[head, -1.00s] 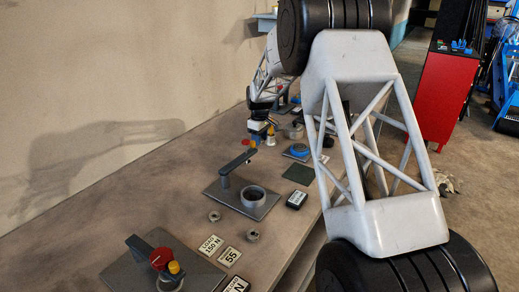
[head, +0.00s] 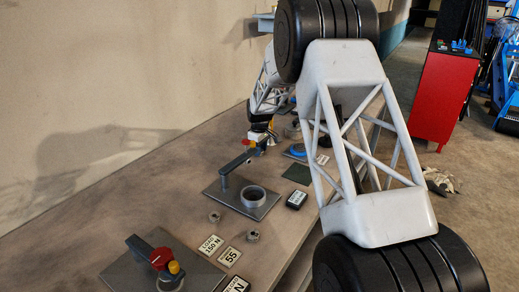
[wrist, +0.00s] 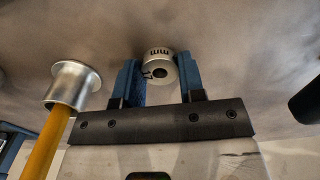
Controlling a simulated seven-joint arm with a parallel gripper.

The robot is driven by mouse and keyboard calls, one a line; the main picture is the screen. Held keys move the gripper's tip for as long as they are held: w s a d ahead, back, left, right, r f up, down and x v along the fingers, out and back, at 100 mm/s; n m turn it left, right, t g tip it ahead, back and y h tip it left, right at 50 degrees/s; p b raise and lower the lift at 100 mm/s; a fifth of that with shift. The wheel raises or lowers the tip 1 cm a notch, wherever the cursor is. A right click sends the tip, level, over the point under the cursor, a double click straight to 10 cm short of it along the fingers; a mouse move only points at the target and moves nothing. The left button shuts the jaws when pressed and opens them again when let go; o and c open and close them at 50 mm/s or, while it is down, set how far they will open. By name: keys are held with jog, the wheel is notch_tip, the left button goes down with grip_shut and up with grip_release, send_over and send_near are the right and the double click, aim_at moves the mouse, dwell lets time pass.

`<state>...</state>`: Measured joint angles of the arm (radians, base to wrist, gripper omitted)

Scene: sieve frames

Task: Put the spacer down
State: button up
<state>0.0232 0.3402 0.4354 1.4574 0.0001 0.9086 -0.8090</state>
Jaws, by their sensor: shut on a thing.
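The spacer (wrist: 159,69) is a short silvery ring with a dark central hole and dark lettering, "mm", on its side. In the wrist view my gripper (wrist: 160,75) has its two blue fingers shut on it, one on each side. The brown-grey table surface shows behind it; I cannot tell how high the spacer is above it. The spacer cannot be made out there.
Two small metal rings (head: 214,217) (head: 252,236) lie nearer, beside printed cards (head: 229,256). A red-knobbed fixture (head: 161,258) stands in front. A silver flanged piece (wrist: 73,86) on a yellow rod is left of my fingers.

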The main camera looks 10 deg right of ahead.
jog(key=o, duration=1)
jog(key=shift+c, duration=0.2)
jog(key=shift+r, duration=0.15)
notch_tip(320, 180, up, 12)
dwell(0.5)
